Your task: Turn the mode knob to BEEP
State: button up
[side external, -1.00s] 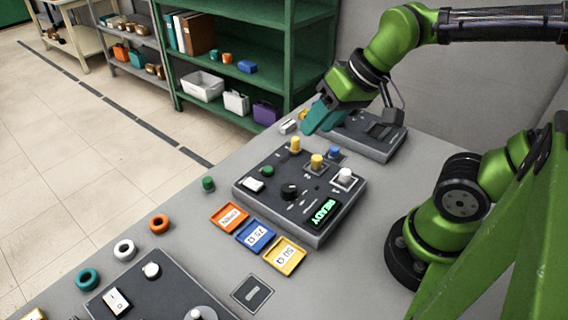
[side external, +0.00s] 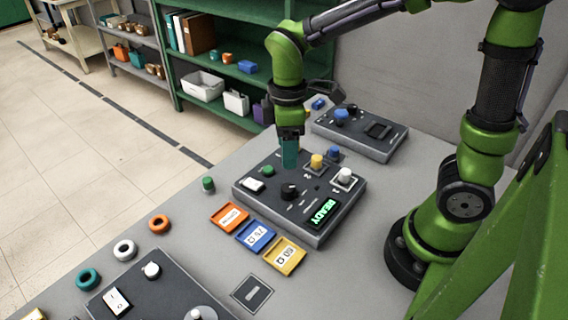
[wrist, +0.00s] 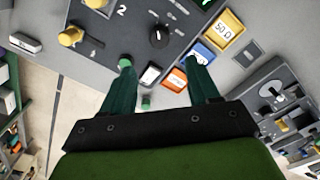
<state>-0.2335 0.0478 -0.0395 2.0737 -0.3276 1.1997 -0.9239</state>
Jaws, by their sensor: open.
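A dark grey device (side external: 300,235) with a green READY display (side external: 323,212) stands on the bench. A round black knob (side external: 289,191) with a pale pointer mark sits on its top; the lettering around it is too small to read. I take it for the mode knob. In the wrist view the black knob (wrist: 159,37) lies ahead of and between my fingers. My gripper (side external: 289,163) points down above the device, behind the knob in the side view, with its teal fingers apart and empty.
A green button (side external: 267,171), white switch (side external: 252,185), yellow knob (side external: 317,161) and white knob (side external: 345,175) share the panel. Orange (side external: 229,216), blue (side external: 255,235) and yellow (side external: 285,256) trays lie in front. Another device (side external: 360,135) stands behind; rings lie at left.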

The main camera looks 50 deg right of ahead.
aim_at(287, 187)
notch_tip(287, 187, down, 11)
jog(key=shift+f, duration=0.1)
dwell(0.3)
jog(key=c, duration=1)
